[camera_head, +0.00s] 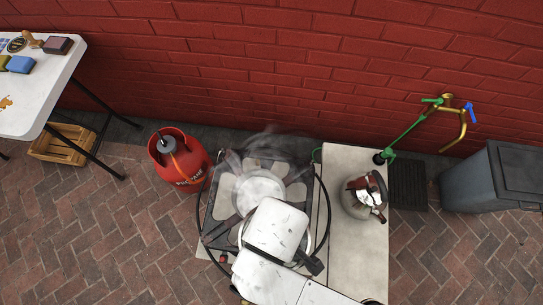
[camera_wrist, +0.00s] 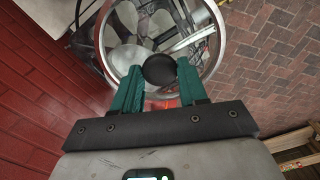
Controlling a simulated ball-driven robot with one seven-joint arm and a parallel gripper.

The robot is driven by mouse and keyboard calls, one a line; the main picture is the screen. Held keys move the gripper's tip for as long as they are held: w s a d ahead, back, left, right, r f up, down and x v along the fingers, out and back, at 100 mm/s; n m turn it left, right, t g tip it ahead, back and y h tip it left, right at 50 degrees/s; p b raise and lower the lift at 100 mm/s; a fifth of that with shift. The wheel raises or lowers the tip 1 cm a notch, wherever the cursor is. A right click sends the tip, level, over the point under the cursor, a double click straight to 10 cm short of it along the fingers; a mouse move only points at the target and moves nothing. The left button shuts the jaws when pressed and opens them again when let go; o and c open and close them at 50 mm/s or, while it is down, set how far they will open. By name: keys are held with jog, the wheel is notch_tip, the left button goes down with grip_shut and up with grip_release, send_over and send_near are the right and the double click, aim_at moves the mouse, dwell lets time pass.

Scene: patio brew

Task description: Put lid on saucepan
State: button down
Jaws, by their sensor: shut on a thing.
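In the wrist view my gripper (camera_wrist: 159,76), with green fingers, is shut on the black knob of the lid (camera_wrist: 216,42). The lid is clear with a shiny steel rim. The saucepan (camera_head: 258,186) is a round pale metal pan on the burner stove (camera_head: 218,190) in the head view, with a dark handle towards the lower left and faint steam above. My white arm covers its near side and hides my fingers and most of the lid. Through the lid in the wrist view a round metal shape shows, probably the pan. The gap between lid and pan cannot be told.
A kettle (camera_head: 365,198) stands on the pale side table (camera_head: 347,160) right of the stove. A red gas bottle (camera_head: 180,160) stands left of it, with a hose. A brick wall (camera_head: 250,75) runs behind. A grey bin (camera_head: 490,180) stands right, a white table (camera_head: 40,95) left.

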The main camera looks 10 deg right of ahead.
jog(key=w+a+f, duration=0.1)
jog(key=w+f, duration=1)
jog(key=w, duration=0.3)
jog(key=shift+w+a+f+p, duration=0.35)
jog(key=shift+w+a+f, duration=0.05)
jog(key=shift+f, duration=0.4)
jog(key=shift+f, duration=0.2)
jog(key=c, duration=0.6)
grip_release()
